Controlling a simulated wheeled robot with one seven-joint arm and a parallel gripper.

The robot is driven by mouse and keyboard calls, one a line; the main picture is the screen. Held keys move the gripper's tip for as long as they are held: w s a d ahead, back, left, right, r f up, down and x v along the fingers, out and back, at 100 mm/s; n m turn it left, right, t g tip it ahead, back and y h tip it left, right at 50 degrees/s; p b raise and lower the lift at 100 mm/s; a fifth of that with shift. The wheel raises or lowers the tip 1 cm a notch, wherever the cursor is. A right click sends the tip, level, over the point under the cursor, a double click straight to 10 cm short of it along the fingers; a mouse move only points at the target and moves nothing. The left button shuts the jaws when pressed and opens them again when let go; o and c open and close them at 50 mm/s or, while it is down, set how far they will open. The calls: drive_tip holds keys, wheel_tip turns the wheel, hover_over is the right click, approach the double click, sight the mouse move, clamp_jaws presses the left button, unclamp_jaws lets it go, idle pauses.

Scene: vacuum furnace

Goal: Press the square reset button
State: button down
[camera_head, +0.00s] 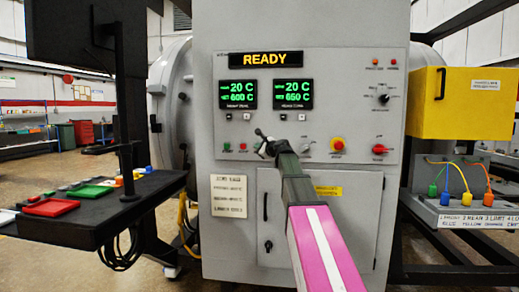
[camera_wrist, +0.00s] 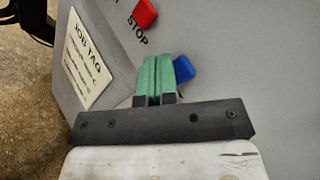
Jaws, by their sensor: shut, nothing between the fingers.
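The control panel is on the grey furnace cabinet (camera_head: 215,90). In the wrist view, a blue square button (camera_wrist: 184,69) sits just right of my fingertips, partly covered by the right finger. No label for it is readable. A red square button (camera_wrist: 144,14) marked STOP is farther up and left. My gripper (camera_wrist: 158,60) is shut and empty, its green fingers together near the blue button. I cannot tell whether they touch it or the panel. In the head view, my gripper (camera_head: 266,146) is in front of the lower panel, and I cannot make out the blue button there.
A job tag (camera_wrist: 90,58) is left of my fingers in the wrist view. A red emergency knob (camera_head: 337,144) and a red switch (camera_head: 379,149) are on the panel's right. The display (camera_head: 265,59) reads READY. A black bench (camera_head: 120,205) stands left and a yellow box (camera_head: 440,115) right.

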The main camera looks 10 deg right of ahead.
drive_tip(key=s, duration=0.1)
drive_tip(key=s+a, duration=0.1)
drive_tip(key=s, duration=0.2)
drive_tip(key=shift+s+a, duration=0.3)
drive_tip(key=shift+s, duration=0.1)
idle(0.5)
drive_tip(key=s+a+f+n+g+h, duration=0.1)
drive_tip(key=s+f+n+g, duration=0.25)
drive_tip(key=f, duration=0.75)
drive_tip(key=s+a+f+n+g+h, duration=0.1)
drive_tip(key=s+f+n+g, duration=0.2)
drive_tip(key=f, duration=0.8)
drive_tip(key=s+a+f+n+g+h, duration=0.1)
drive_tip(key=s+f+n, duration=0.35)
drive_tip(key=f, duration=0.65)
drive_tip(key=s+d+f+n+g+h, duration=0.1)
drive_tip(key=s+f+n+g, duration=0.3)
drive_tip(key=s+f, duration=0.7)
drive_tip(key=s+d+f+n+g+h, duration=0.2)
drive_tip(key=s+f+n+g+h, duration=0.1)
drive_tip(key=s+f, duration=0.8)
drive_tip(key=s+n+h, duration=0.1)
drive_tip(key=s+n, duration=0.1)
drive_tip(key=shift+d+f+n+g, duration=0.25)
drive_tip(key=shift+f+n+g, duration=0.05)
drive_tip(key=shift+f+g, duration=0.1)
